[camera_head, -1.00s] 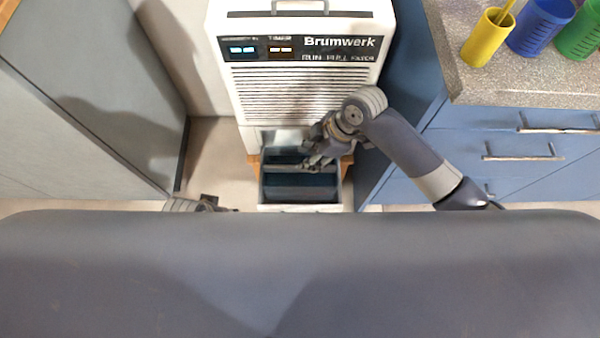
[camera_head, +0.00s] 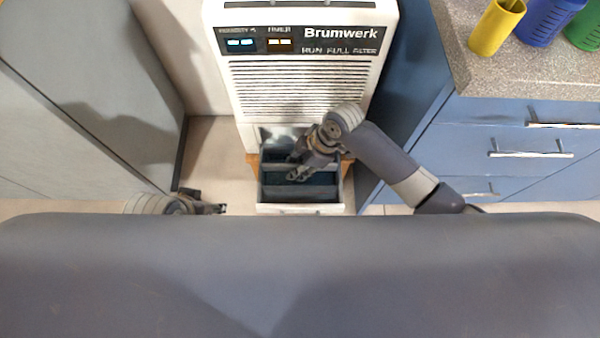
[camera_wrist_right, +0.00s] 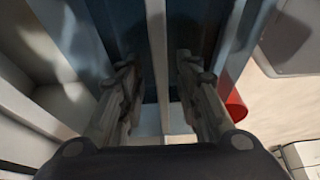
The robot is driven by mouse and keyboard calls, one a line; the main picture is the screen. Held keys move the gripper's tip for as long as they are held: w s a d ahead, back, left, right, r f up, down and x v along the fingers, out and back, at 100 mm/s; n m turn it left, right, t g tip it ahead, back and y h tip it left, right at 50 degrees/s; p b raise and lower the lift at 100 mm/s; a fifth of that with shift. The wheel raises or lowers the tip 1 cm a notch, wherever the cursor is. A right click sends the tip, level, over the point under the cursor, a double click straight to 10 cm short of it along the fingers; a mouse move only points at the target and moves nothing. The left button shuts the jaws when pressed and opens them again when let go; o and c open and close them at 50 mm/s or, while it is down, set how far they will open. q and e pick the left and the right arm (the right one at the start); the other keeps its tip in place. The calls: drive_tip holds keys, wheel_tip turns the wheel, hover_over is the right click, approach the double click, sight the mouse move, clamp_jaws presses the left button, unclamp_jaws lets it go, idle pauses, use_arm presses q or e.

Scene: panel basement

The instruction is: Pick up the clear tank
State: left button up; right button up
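The clear tank (camera_head: 322,181) appears as a bluish see-through box with a bar across it, in the pulled-out lower bay of the white Brumwerk machine (camera_head: 305,90). My right gripper (camera_head: 297,166) is over the tank, pointing down. In the right wrist view the gripper (camera_wrist_right: 158,85) has its two fingers apart, on either side of a pale bar (camera_wrist_right: 157,55) that runs away from the camera. I cannot tell whether either finger touches it. The bluish tank wall (camera_wrist_right: 100,35) shows beyond the fingers. My left gripper (camera_head: 215,209) is low on the left, away from the tank; its fingers are partly hidden.
A grey cabinet (camera_head: 75,95) stands on the left and blue drawers (camera_head: 520,140) on the right. Yellow (camera_head: 496,28), blue and green cups stand on the speckled counter (camera_head: 470,70). A red object (camera_wrist_right: 236,105) shows right of the fingers in the wrist view. Some floor is free left of the machine.

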drive_tip(key=shift+b+x, duration=0.4)
drive_tip(key=shift+x, duration=1.15)
drive_tip(key=shift+s, duration=0.1)
drive_tip(key=shift+c, duration=0.3)
clamp_jaws()
drive_tip(key=shift+r, duration=0.1)
